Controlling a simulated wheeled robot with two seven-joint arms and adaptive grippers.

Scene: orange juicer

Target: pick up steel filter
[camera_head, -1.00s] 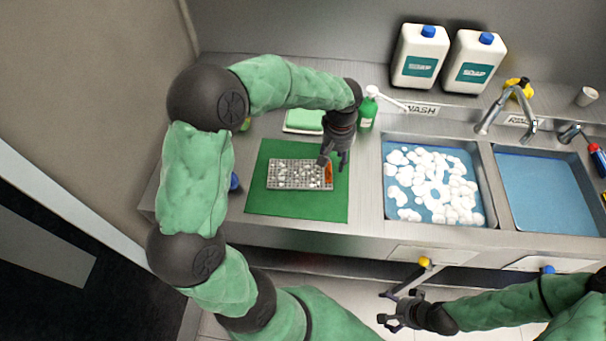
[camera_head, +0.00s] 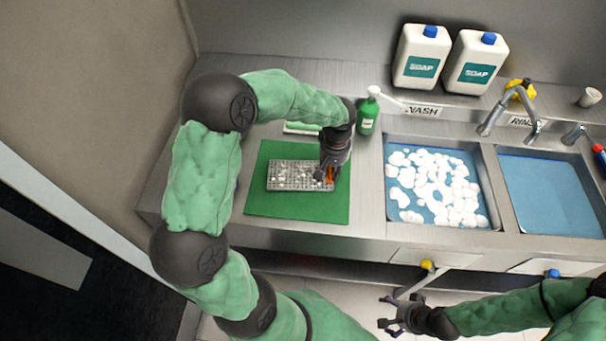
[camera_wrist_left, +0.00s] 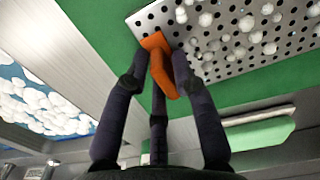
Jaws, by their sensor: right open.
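The steel filter (camera_head: 290,175) is a perforated grey metal tray with white bits on it. It lies on the green mat (camera_head: 270,207). An orange piece (camera_head: 330,173) is at its right end. My left gripper (camera_head: 327,175) is lowered over that end. In the left wrist view the steel filter (camera_wrist_left: 210,48) is at the top right. The fingers of my left gripper (camera_wrist_left: 161,60) lie either side of the orange piece (camera_wrist_left: 160,65); whether they grip it cannot be told. My right gripper (camera_head: 392,315) is open and empty, low in front of the counter.
A green bottle (camera_head: 368,112) stands behind and right of my left gripper. A sink with white foam (camera_head: 432,185) and a blue sink (camera_head: 550,195) are to the right. Two soap jugs (camera_head: 420,58) (camera_head: 476,64) stand at the back. The mat's left part is free.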

